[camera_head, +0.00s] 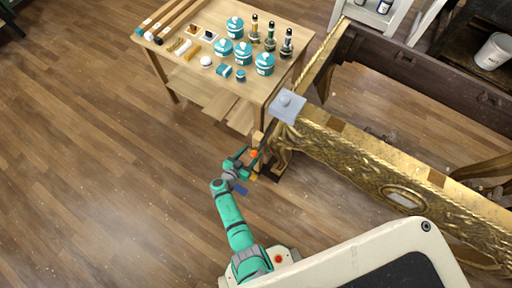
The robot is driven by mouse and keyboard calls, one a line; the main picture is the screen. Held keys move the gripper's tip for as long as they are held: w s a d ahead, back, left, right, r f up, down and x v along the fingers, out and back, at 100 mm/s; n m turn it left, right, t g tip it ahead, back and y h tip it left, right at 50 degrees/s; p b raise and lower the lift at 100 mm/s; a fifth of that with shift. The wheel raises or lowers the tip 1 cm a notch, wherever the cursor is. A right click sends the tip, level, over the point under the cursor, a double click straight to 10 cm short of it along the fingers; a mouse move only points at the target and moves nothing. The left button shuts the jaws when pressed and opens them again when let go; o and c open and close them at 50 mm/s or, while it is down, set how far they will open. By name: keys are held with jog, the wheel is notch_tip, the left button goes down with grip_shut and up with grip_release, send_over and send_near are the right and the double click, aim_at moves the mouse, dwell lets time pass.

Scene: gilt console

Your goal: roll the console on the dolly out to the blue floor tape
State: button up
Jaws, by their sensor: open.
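The gilt console (345,152) fills the right side, its carved gold front running from the upper middle to the lower right. Its top is open, showing a dark inner frame. A gold leg goes down at its near left corner. The dolly is mostly hidden under the console, and I cannot make it out clearly. My gripper (255,165) is open beside that corner leg, low down; I cannot tell whether it touches anything. An orange part shows by my gripper.
A wooden table (185,80) with teal jars (265,64), dark bottles (270,38) and rolls stands close behind the console's left corner. A pale block (287,104) sits on that corner. A white bucket (494,52) is at the upper right. The wood floor at left is clear.

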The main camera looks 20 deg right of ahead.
aim_at(256, 147)
jog(key=shift+x, duration=2.65)
jog(key=shift+c, duration=0.7)
